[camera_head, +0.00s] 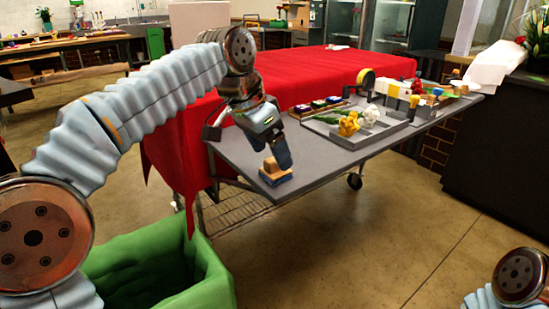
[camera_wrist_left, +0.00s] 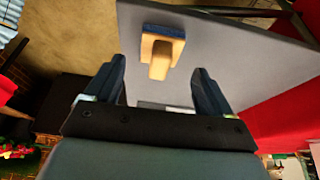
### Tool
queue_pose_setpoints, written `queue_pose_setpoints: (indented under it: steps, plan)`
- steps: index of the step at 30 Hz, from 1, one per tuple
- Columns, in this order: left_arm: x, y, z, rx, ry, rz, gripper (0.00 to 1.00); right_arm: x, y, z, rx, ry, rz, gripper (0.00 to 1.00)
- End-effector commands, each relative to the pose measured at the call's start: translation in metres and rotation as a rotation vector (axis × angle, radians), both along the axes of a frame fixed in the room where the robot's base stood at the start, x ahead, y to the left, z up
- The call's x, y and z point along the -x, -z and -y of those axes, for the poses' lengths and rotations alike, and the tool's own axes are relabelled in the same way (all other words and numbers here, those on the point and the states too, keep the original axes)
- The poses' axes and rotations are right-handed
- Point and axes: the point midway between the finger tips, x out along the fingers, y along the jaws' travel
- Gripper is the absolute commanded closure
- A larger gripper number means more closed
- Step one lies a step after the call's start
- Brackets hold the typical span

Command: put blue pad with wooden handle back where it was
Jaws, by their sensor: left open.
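The blue pad with wooden handle (camera_head: 275,173) sits near the front left corner of the grey table, blue side down and wooden handle up. In the left wrist view the pad (camera_wrist_left: 160,50) lies ahead of the fingers, near the table edge, with its handle pointing toward the gap between them. My left gripper (camera_head: 284,158) is just above and beside the pad in the head view. Its fingers are apart and empty in the left wrist view (camera_wrist_left: 158,85). My right gripper is not in view; only a joint of my right arm shows at the lower right.
The grey table (camera_head: 340,160) is bare around the pad. A grey tray (camera_head: 350,142) with yellow and white flowers (camera_head: 350,124) lies farther back. A rack of small dark pads (camera_head: 318,105) stands behind. A red cloth (camera_head: 300,75) covers the neighbouring table. A green bin (camera_head: 205,265) stands below at the left.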

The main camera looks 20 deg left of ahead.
Motion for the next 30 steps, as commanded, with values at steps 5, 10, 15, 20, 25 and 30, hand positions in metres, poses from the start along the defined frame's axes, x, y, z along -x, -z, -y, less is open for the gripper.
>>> queue_pose_setpoints:
  steps: [5, 10, 15, 20, 25, 30]
  plan:
    - [0.012, -0.043, -0.01, 0.001, 0.001, 0.003, 0.17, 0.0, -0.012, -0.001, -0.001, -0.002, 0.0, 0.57]
    - [0.021, -0.066, -0.016, 0.0, 0.001, 0.001, 0.17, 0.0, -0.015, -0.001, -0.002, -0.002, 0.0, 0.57]
    - [0.024, -0.074, -0.019, 0.0, 0.001, 0.0, 0.17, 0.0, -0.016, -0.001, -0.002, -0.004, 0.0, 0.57]
    - [0.024, -0.074, -0.019, 0.0, 0.001, 0.0, 0.17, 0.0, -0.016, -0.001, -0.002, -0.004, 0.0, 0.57]
    - [0.024, -0.074, -0.019, -0.001, 0.001, -0.001, 0.17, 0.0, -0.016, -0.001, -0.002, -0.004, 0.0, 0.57]
    - [0.024, -0.074, -0.019, -0.001, 0.001, -0.001, 0.17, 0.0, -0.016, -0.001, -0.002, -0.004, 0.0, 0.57]
